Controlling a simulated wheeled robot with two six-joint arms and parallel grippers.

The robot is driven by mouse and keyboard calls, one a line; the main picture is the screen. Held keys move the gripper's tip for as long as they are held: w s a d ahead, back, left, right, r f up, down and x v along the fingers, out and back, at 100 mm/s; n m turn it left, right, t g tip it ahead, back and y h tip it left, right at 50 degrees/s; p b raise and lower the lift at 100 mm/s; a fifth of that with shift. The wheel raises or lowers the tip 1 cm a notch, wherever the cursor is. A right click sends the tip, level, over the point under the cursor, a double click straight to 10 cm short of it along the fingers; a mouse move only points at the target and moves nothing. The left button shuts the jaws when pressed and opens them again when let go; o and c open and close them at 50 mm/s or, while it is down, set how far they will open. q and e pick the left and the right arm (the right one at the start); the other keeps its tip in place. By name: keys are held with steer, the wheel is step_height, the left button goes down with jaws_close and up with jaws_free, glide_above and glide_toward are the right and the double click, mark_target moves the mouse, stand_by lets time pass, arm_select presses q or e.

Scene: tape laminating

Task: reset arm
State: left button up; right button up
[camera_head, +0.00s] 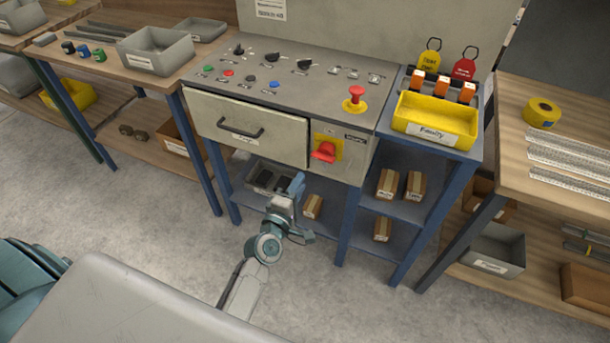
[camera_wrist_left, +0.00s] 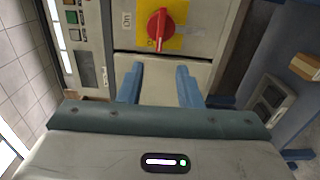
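My left gripper (camera_head: 291,190) is in front of the control cabinet, just below the level of its drawer. In the left wrist view the two blue fingers (camera_wrist_left: 159,85) stand apart with nothing between them, so it is open. A red rotary switch (camera_head: 324,151) on a yellow plate is on the cabinet front, to the right of the gripper. In the left wrist view the red switch (camera_wrist_left: 160,27) is beyond the fingers and apart from them. My right gripper is not in either view.
The panel top carries knobs and a red emergency button (camera_head: 355,98). A yellow bin (camera_head: 434,119) stands at right. Shelves below hold small boxes (camera_head: 416,185). The wooden bench (camera_head: 560,130) is at right; floor in front is clear.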

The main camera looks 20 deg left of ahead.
arm_select(q)
steer(key=shift+s, duration=0.55)
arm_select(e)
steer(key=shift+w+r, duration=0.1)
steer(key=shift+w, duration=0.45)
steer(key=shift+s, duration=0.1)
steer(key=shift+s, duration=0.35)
